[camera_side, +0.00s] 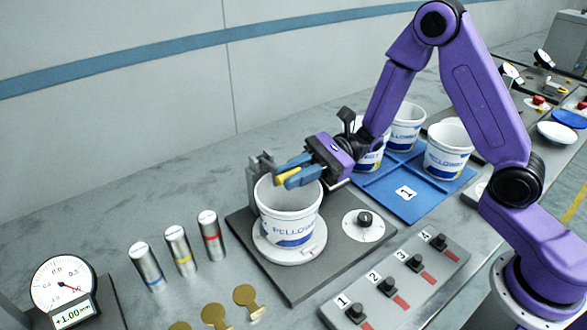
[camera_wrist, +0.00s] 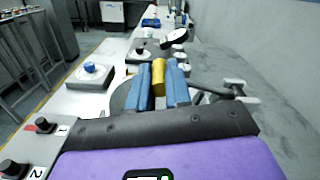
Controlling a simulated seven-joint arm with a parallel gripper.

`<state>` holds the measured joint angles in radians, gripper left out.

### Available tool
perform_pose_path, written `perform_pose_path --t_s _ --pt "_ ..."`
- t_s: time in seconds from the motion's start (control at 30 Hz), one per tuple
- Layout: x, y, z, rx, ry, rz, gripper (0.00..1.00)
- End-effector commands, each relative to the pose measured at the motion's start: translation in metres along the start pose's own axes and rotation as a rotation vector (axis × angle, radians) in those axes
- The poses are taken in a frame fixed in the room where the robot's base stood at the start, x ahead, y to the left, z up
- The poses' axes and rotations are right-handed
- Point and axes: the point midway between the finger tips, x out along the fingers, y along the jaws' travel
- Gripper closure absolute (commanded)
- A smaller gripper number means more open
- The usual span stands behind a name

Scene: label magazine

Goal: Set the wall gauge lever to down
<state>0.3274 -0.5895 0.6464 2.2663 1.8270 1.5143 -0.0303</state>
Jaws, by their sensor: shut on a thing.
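My gripper (camera_side: 286,179) is over the mouth of the white tub, its blue fingers shut on a yellow cylindrical grip (camera_side: 290,175). The grip also shows between the fingers in the wrist view (camera_wrist: 158,78). It looks like the wall gauge lever's handle, but its link to the gauge is hidden. A grey upright bracket (camera_side: 262,172) stands behind the tub. The dial (camera_side: 63,283) at the lower left has a red needle and a readout of +1.00. I cannot tell the lever's exact position.
The white tub (camera_side: 290,218) stands upright on a round plate on a dark base, with a black knob (camera_side: 365,218) beside it. Metal cylinders (camera_side: 178,250) stand to the left. A numbered switch panel (camera_side: 395,285) lies in front.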

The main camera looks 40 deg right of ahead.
Motion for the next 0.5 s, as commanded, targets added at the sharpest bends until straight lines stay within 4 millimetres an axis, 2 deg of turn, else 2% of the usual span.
perform_pose_path --t_s 0.1,0.13,0.2,0.5 --pt "-0.0010 0.0012 -0.0012 0.006 0.005 0.001 1.00" --pt "-0.0010 0.0012 -0.0012 0.006 0.005 0.002 0.72" --pt "-0.0010 0.0011 -0.0012 0.006 0.005 0.002 0.56" --pt "-0.0016 0.0004 -0.0005 0.004 0.003 0.001 0.56"
